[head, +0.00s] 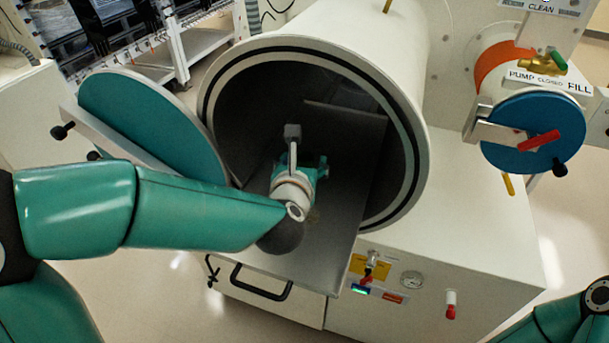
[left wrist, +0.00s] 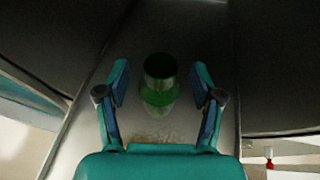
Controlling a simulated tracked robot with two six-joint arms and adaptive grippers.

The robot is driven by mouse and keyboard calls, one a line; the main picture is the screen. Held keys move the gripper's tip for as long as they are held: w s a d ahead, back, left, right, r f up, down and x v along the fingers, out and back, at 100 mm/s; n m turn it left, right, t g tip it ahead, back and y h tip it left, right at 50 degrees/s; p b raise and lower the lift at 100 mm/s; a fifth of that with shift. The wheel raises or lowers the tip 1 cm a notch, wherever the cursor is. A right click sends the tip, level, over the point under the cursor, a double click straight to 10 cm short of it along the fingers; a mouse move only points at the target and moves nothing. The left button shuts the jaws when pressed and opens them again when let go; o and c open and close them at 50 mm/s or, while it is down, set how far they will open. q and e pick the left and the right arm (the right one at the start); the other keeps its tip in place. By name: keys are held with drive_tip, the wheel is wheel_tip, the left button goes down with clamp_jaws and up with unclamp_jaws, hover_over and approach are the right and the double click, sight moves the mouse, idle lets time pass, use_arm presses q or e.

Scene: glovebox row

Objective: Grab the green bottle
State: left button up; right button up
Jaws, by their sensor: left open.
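The green bottle (left wrist: 159,72) shows in the left wrist view, on the metal tray just ahead of my left gripper, roughly centred between its fingers. Its top looks dark, and a paler green patch shows below it. My left gripper (head: 317,168) reaches into the mouth of the round chamber, above the tray. In the left wrist view its two teal fingers (left wrist: 161,82) are spread, with a gap on each side of the bottle. In the head view the bottle is not visible, apparently hidden by my gripper and wrist. My right gripper is out of view.
The white round chamber (head: 218,82) surrounds the sliding metal tray (head: 338,225). Its teal door (head: 150,122) stands open at the left, close to my left arm. A blue round door (head: 532,132) with a red handle is at the right. A gauge and valves sit below the chamber.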

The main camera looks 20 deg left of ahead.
use_arm(q)
drive_tip(key=shift+x, duration=1.25)
drive_tip(key=shift+r, duration=0.1)
clamp_jaws()
